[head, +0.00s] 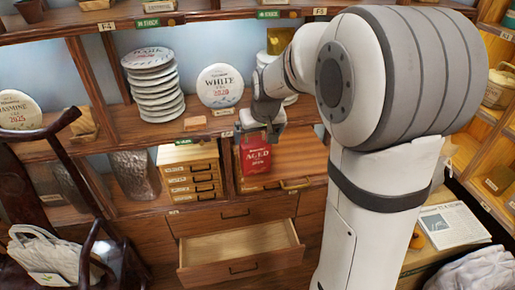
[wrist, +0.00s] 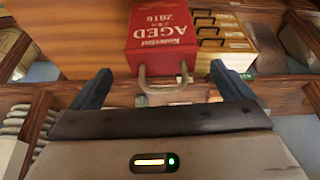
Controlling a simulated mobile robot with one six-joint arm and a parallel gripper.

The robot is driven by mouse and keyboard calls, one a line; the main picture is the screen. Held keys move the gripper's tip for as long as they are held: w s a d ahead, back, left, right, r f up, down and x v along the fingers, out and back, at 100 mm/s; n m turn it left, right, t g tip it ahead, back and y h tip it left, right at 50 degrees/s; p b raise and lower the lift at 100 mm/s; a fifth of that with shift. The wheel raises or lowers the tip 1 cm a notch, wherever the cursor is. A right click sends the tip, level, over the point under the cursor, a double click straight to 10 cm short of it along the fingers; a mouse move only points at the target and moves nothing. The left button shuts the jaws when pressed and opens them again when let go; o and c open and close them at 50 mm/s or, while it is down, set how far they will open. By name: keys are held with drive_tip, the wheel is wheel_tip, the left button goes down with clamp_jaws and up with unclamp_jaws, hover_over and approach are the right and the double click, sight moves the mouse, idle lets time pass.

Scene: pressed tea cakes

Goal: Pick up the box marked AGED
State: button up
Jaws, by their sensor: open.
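The red box marked AGED (head: 255,160) stands in a lower shelf bay in the head view. In the wrist view the red box (wrist: 161,32) shows its label and a pale looped handle (wrist: 163,80). My gripper (wrist: 162,84) is open, one dark finger on each side of the handle and apart from it. In the head view my gripper (head: 261,132) is just above the box and overlaps its top edge. My arm hides part of the shelves to the right.
A small wooden chest of drawers (head: 189,173) stands left of the box. A shelf board with stacked round tea cakes (head: 153,83) and a white cake (head: 220,86) runs above. An open empty drawer (head: 240,246) juts out below.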

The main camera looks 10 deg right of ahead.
sight(256, 143)
drive_tip(key=shift+p+x, duration=0.8)
drive_tip(key=shift+x, duration=2.35)
drive_tip(key=shift+a, duration=0.15)
drive_tip(key=shift+c, duration=0.4)
drive_tip(key=c, duration=1.2)
drive_tip(key=shift+o, duration=0.2)
